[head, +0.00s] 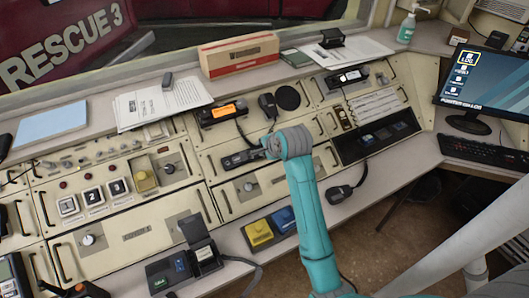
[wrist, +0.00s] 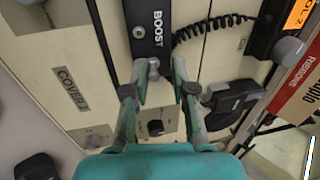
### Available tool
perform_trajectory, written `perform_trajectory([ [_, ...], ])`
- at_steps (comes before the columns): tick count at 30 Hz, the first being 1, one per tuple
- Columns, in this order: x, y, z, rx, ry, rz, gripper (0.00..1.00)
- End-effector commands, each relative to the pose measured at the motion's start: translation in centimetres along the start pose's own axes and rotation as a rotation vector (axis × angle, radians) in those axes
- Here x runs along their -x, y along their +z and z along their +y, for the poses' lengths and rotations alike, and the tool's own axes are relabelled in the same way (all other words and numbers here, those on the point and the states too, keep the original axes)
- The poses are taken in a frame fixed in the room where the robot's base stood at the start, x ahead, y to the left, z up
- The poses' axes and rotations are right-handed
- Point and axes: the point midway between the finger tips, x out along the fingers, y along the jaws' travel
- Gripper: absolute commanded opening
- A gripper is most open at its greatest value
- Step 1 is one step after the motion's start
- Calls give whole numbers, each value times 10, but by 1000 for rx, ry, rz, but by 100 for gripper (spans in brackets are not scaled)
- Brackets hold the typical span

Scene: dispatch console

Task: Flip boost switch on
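The boost switch is a dark plate (wrist: 150,28) with a white BOOST label, seen in the wrist view at the top middle. Its short grey lever (wrist: 153,64) is at the plate's lower end. My gripper (wrist: 160,78) is open, with one finger on each side of the lever. The lever is nearer the left fingertip; I cannot tell whether they touch. In the head view the dark plate (head: 238,160) lies on the cream console, just left of my gripper (head: 268,150), which is largely hidden by my wrist. The lever is not clear there.
A radio with an orange display (head: 222,112) and a coiled-cord handset (head: 268,105) sit above the switch. A black knob (wrist: 155,127) and a COVER 1 label (wrist: 72,88) are close by. Metal handles stick out around the panels.

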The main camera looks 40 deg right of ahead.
Motion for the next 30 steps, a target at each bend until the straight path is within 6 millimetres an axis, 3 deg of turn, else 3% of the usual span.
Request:
perform_trajectory([
  [14, 1, 0, -4, 0, -1, 0, 23],
  [30, 36, 0, -12, 0, -3, 0, 23],
])
